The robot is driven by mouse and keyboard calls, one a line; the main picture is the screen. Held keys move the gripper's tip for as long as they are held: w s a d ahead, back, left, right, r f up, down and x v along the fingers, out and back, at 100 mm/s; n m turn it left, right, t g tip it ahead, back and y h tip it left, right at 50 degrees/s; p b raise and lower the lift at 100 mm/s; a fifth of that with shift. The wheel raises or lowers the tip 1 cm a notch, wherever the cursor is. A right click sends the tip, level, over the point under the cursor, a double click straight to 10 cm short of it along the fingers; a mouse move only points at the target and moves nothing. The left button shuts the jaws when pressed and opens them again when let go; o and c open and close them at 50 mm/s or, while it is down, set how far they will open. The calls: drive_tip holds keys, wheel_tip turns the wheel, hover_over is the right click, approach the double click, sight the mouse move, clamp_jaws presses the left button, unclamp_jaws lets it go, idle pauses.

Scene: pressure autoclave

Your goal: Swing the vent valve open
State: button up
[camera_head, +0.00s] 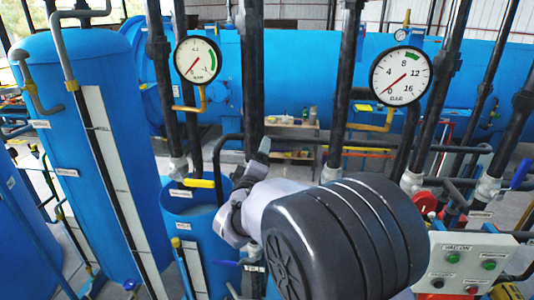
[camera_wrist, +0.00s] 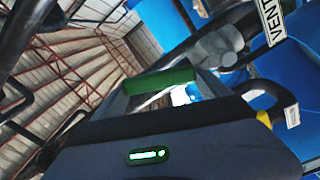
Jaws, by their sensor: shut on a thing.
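The vent valve shows by its green handle (camera_wrist: 160,78) in the wrist view, close in front of my gripper (camera_wrist: 163,92). A white VENT label (camera_wrist: 271,20) is on the blue surface at the upper right of that view. In the head view my gripper (camera_head: 256,162) is near the dark vertical pipe at the centre. My arm hides most of that area, and the green handle cannot be made out there.
Dark vertical pipes (camera_head: 340,100) stand close around the arm. Two dial gauges (camera_head: 197,60) (camera_head: 401,76) have needles near zero. A yellow handle (camera_head: 198,183) sits left of my gripper, above a small blue tank (camera_head: 200,240). A button panel (camera_head: 462,262) and red wheel (camera_head: 423,202) are right.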

drive_tip(key=shift+a+r+n+p, duration=0.2)
drive_tip(key=shift+a+n+p, duration=0.95)
drive_tip(key=shift+n, duration=0.1)
drive_tip(key=shift+a+r+n+p, duration=0.15)
drive_tip(key=shift+a+n+p, duration=0.9)
drive_tip(key=shift+n, duration=0.2)
drive_tip(key=o, duration=1.9)
drive_tip(key=s+b, duration=0.1)
drive_tip(key=s, duration=0.4)
drive_tip(key=s+b, duration=0.1)
drive_tip(key=s, duration=0.5)
drive_tip(key=s+b, duration=0.2)
drive_tip(key=s, duration=0.4)
drive_tip(key=shift+s+a+f, duration=0.1)
drive_tip(key=shift+s+a, duration=0.1)
drive_tip(key=shift+a, duration=0.15)
